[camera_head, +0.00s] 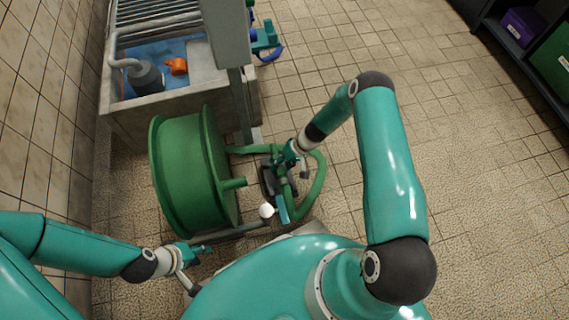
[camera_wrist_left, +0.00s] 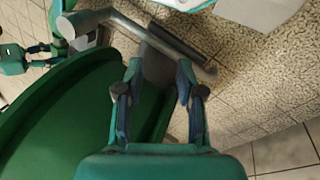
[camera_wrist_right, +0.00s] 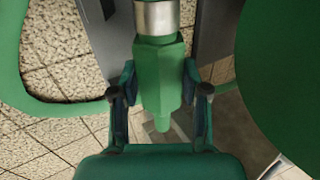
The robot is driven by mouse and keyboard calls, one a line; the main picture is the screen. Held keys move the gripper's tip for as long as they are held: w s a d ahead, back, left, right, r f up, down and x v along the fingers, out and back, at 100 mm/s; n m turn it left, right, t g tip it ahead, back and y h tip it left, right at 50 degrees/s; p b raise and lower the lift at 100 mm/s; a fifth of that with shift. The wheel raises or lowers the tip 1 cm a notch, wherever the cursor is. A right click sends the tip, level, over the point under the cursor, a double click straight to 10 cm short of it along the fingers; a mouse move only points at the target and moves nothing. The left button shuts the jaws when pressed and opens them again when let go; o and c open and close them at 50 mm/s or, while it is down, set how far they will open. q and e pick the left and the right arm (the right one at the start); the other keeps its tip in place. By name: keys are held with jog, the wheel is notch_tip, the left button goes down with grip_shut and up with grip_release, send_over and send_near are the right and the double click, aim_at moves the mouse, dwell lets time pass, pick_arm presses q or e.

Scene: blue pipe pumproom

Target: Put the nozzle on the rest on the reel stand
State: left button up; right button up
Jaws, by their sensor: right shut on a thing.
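The green reel (camera_head: 190,175) stands on the floor in front of the tank. My right gripper (camera_head: 277,180) is beside its right side; in the right wrist view its fingers (camera_wrist_right: 160,95) are shut on the nozzle (camera_wrist_right: 160,65), a green faceted body with a silver collar. My left gripper (camera_head: 200,252) is low at the reel's near side. In the left wrist view its fingers (camera_wrist_left: 155,80) are apart, with a grey bar (camera_wrist_left: 175,40) of the stand just beyond them; I cannot tell whether they touch it. I cannot make out the rest clearly.
A green hose loop (camera_head: 321,180) lies right of the reel. A concrete tank (camera_head: 150,108) with a grey pump (camera_head: 146,78) and an orange object (camera_head: 177,66) stands behind. Dark shelving (camera_head: 510,45) is at the far right.

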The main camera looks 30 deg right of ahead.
notch_tip(320, 180, down, 2)
jog(key=shift+f+b, duration=0.1)
jog(key=shift+b, duration=0.45)
notch_tip(320, 180, down, 4)
jog(key=b, duration=0.4)
jog(key=shift+f, duration=0.2)
jog(key=o, duration=1.4)
jog(key=v, duration=1.2)
